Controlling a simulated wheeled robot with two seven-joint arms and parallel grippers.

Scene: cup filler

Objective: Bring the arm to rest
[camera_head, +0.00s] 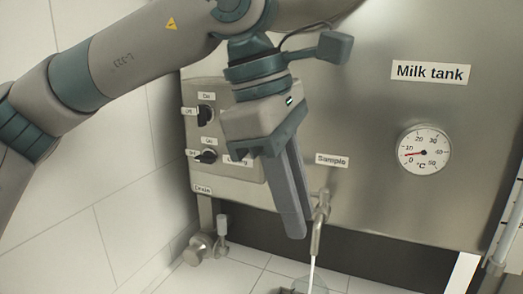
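My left arm reaches in from the upper left, in front of the milk tank (350,110). My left gripper (295,230) points down, with its long grey fingers just left of the sample tap (318,225). The fingers overlap from this angle, so I cannot tell whether they are open or shut. I see nothing held in them. A thin white stream (313,272) runs down from the tap. My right gripper is not in view.
A control panel with dark knobs (206,156) is on the tank's left. A dial thermometer (423,151) is on the right. A drain valve (200,248) sits low at the left. A clear round object (312,283) shows partly at the bottom edge. White tiles line the left.

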